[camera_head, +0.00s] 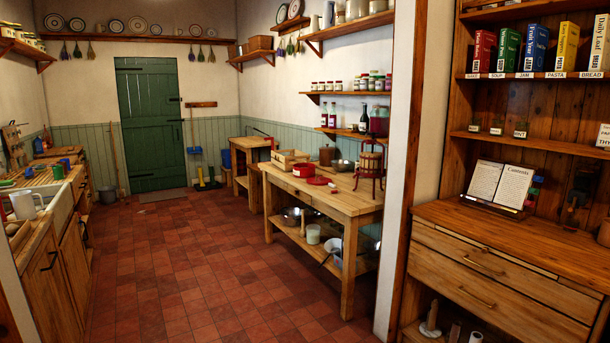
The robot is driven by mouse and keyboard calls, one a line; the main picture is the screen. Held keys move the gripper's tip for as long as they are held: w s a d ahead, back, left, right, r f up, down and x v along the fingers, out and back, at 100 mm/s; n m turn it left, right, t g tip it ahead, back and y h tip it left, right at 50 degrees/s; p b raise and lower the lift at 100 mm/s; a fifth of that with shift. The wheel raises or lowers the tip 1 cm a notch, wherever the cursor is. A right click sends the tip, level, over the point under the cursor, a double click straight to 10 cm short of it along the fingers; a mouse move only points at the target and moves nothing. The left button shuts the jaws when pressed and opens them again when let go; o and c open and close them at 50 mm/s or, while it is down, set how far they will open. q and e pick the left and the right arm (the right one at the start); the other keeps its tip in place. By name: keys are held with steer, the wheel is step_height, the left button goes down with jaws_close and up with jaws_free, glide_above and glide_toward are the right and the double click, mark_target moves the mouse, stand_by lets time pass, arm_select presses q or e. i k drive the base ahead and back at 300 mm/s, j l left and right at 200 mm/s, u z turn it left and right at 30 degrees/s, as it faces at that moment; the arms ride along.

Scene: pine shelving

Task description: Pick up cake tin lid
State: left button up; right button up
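A flat round red piece that looks like the cake tin lid (318,181) lies on the wooden worktable (299,187) in the middle of the room. A taller round red tin (304,170) stands just behind it to the left. At this distance I cannot tell whether the two touch. Neither of my grippers shows in the head view, and the table is well away from me, past the white wall edge.
A red press (369,173) stands right of the lid, with a wooden crate (290,159) behind. The tiled floor (190,265) is clear up to the table. The wall edge (405,170) and drawer cabinet (500,260) bound the right; the sink counter (40,225) bounds the left.

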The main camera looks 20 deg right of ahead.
mark_target(318, 180)
steer(key=i+l+z, duration=0.2)
steer(key=i, duration=0.2)
steer(key=i+z, duration=0.45)
steer(key=i, duration=1.75)
